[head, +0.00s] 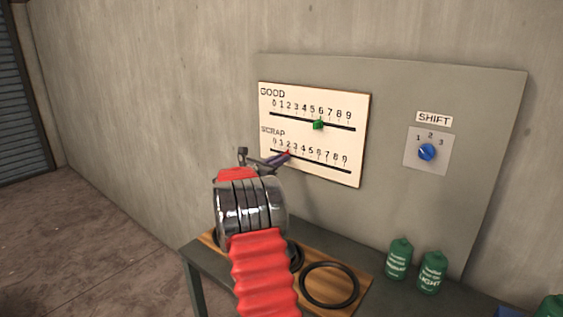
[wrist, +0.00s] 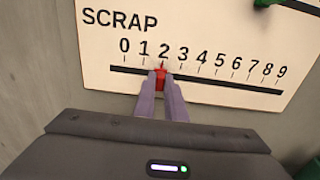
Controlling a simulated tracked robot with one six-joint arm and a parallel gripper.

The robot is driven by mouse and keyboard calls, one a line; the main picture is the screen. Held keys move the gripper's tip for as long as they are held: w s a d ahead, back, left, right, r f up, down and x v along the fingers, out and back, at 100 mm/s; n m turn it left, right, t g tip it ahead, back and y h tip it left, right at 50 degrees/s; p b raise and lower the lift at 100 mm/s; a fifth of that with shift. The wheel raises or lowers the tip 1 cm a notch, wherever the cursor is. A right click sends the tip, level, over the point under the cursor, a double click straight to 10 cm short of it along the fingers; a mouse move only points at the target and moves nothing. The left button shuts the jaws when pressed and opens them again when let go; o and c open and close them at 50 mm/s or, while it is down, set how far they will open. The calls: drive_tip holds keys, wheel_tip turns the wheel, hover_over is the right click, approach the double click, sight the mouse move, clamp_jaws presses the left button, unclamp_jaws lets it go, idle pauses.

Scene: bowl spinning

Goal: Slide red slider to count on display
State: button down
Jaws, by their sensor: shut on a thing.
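The red slider (wrist: 161,75) sits on the SCRAP track (wrist: 215,84) under the number 2 in the wrist view. In the head view the red slider (head: 287,153) is a small red spot, mostly hidden by my gripper. My gripper (wrist: 161,77) is shut on the red slider, with one purple-grey finger on each side; it also shows in the head view (head: 282,156). The green slider (head: 318,124) is on the GOOD track near 6. The white display board (head: 345,172) carries both scales, 0 to 9.
A blue SHIFT knob (head: 427,152) with positions 1, 2 and 3 is on the panel (head: 470,130) to the right. Green bottles (head: 398,260) and black rings (head: 330,285) stand or lie on the table below. The SCRAP track right of the fingers is clear.

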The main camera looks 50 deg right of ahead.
drive_tip(key=c, duration=1.8)
unclamp_jaws()
drive_tip(key=a, duration=1.3)
drive_tip(key=shift+a, duration=0.4)
drive_tip(key=shift+f, duration=0.1)
